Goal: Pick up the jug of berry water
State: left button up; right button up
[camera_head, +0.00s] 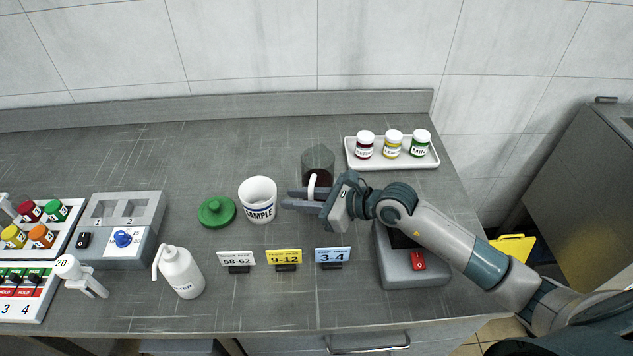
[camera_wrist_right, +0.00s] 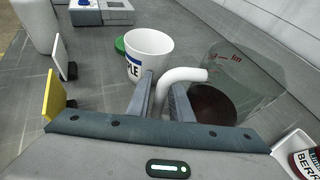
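The jug of berry water (camera_head: 318,160) is a clear jug with dark red liquid and a white handle. It stands on the counter left of the white tray. In the right wrist view the jug (camera_wrist_right: 235,88) is at the right, its scale marked in red. My right gripper (camera_head: 305,198) reaches in from the right, with one finger on each side of the white handle. The jug's lower part is partly hidden by the gripper. My left gripper is not in view.
A white sample cup (camera_head: 258,201) stands left of the jug, with a green lid (camera_head: 216,211) beyond it. A tray (camera_head: 425,163) with three small jars is at the right. Label cards (camera_head: 283,258), a white bottle (camera_head: 181,272) and a grey switch box (camera_head: 405,268) stand nearer the front.

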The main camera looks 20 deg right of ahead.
dwell(0.3)
grip_shut()
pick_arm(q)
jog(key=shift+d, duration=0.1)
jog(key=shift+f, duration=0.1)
pick_arm(e)
jog(key=shift+r, duration=0.35)
